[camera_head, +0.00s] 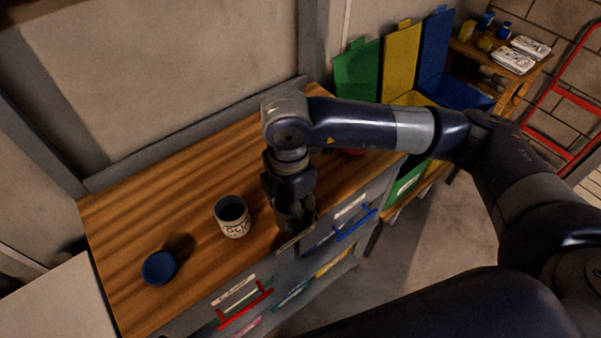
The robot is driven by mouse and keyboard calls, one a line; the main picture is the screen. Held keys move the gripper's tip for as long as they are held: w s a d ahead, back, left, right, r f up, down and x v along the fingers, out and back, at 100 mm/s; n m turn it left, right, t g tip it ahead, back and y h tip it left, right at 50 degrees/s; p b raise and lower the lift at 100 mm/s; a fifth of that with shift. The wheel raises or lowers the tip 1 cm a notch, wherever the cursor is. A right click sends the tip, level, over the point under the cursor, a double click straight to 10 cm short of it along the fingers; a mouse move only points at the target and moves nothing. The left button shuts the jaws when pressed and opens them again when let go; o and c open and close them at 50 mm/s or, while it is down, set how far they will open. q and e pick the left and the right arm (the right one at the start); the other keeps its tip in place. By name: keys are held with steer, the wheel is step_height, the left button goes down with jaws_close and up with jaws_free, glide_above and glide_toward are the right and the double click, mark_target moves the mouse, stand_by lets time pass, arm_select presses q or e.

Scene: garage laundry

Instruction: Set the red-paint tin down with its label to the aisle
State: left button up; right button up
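A tin-like container (233,228) with a pale label, dark lettering and a dark blue inside stands upright on the wooden worktop (200,190). Its lettering faces the front of the worktop. I cannot tell whether it is the red-paint tin. A small red thing (352,152) shows just under my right forearm, mostly hidden by it. My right gripper (296,222) points down at the worktop's front edge, to the right of the pale container and apart from it. Its fingers are dark and I cannot see whether they are open or hold something. My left gripper is out of view.
A round blue lid or dish (159,268) lies left on the worktop. Drawers with red (245,304) and blue (356,225) handles are below. Green, yellow (402,60) and blue bins stand at the back right, beside a shelf (508,85) and a red ladder-like frame (570,95).

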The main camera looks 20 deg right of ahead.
steer(key=w+d+p, duration=0.1)
steer(key=w, duration=0.2)
steer(key=w+d+p, duration=0.1)
steer(key=w+d, duration=0.1)
steer(key=w, duration=0.2)
steer(key=w+d+f+p, duration=0.1)
steer(key=w+d, duration=0.1)
steer(key=w, duration=0.2)
steer(key=shift+d, duration=0.15)
step_height(320, 180, down, 3)
steer(key=shift+r+p, duration=0.2)
steer(key=shift+p, duration=0.75)
steer(key=shift+f, duration=0.7)
steer(key=o, duration=1.2)
steer(key=shift+o, duration=0.2)
